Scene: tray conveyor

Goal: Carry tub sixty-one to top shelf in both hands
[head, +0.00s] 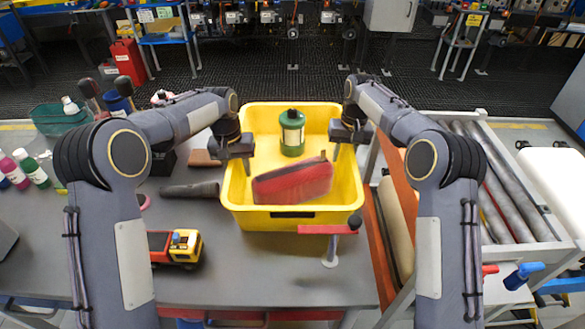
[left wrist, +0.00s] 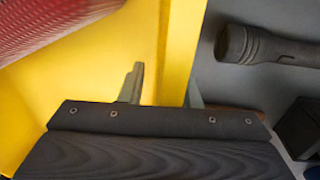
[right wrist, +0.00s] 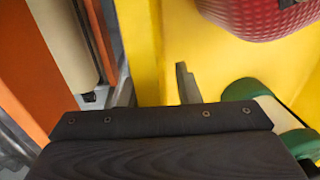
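The yellow tub (head: 290,217) stands on the grey table; I take it as tub sixty-one, though no number is legible. It holds a green and cream canister (head: 292,135) and a red case (head: 290,182). My left gripper (head: 247,165) is at the tub's left wall. In the left wrist view its open fingers straddle the yellow rim (left wrist: 178,50), one inside and one outside. My right gripper (head: 341,150) is at the right wall. In the right wrist view its open fingers straddle that rim (right wrist: 143,50), with a gap on the inner side.
A dark flashlight (head: 190,190) and a toy truck (head: 178,247) lie left of the tub. A red-handled clamp (head: 328,230) stands at its front right corner. A roller conveyor (head: 500,190) is at the right. Bottles (head: 32,168) stand far left. No top shelf is clearly identifiable.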

